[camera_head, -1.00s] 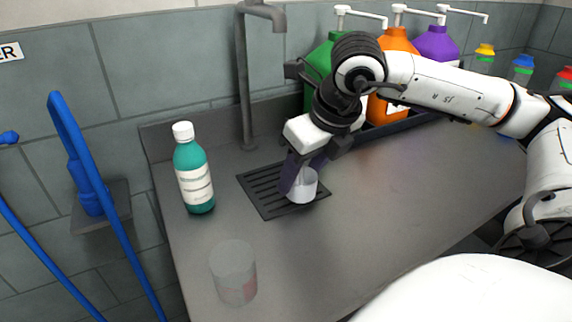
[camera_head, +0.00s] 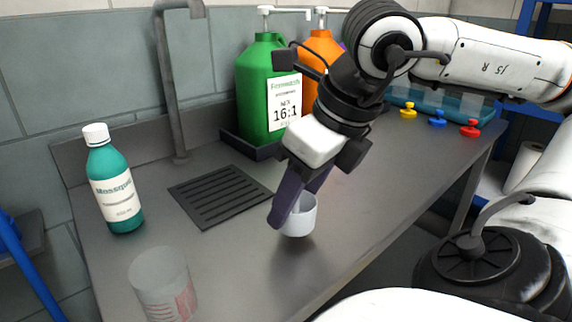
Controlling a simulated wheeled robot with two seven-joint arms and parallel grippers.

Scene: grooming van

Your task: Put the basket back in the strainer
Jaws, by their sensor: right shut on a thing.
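A small pale grey cup-shaped piece (camera_head: 301,219), which looks like the basket, is held by my right gripper (camera_head: 290,208). The gripper's dark purple fingers point down and are shut on its wall, hiding part of its left side and rim. It is upright, close over the counter to the right of the black slotted drain grate (camera_head: 220,196); whether it touches the counter I cannot tell. No other part is clearly a strainer; the grate lies flat in the counter with nothing on it. My left gripper is out of view.
A teal bottle (camera_head: 115,185) stands left of the grate. A clear beaker with red marks (camera_head: 163,285) stands at the front left. A tap (camera_head: 170,90) rises behind. Green (camera_head: 267,95) and orange (camera_head: 318,60) pump jugs stand at the back. The grey counter (camera_head: 370,200) right of the cup is clear.

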